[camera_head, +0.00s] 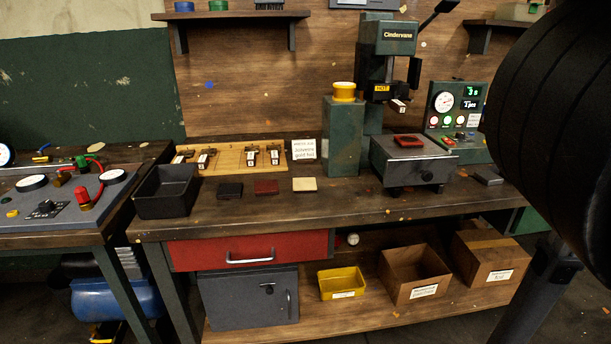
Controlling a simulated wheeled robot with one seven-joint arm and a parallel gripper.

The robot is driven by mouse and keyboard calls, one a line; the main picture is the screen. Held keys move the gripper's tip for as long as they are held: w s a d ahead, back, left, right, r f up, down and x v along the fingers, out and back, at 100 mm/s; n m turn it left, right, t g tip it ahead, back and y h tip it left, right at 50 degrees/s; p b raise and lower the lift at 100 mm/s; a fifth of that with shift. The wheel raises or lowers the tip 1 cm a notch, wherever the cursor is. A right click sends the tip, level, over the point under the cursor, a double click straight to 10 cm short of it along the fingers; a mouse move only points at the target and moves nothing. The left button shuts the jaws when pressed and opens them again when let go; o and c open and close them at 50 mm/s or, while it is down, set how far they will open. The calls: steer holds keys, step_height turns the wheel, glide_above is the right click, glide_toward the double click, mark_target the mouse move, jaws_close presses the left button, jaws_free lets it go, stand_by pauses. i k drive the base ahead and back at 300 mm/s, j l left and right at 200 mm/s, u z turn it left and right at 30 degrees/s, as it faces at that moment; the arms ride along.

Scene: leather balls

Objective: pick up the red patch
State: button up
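A dark red patch (266,187) lies flat on the wooden workbench (345,202), in the middle of a row. A dark brown patch (230,190) is to its left and a cream patch (305,184) to its right, all apart. Another red piece (408,140) lies on the grey bed (413,158) of the hot press; I cannot tell whether it is also a patch. My gripper is not in view. A black part of my arm fills the upper right, so my gripper's state is hidden.
A black bin (167,192) stands left of the patches. Behind them are a wooden stamp rack (232,157) and a white sign (304,149). A green pillar with a yellow cap (344,92) and the press (389,38) stand right. The bench front near the patches is clear.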

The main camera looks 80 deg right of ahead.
mark_target(412, 141)
steer(key=z, duration=1.3)
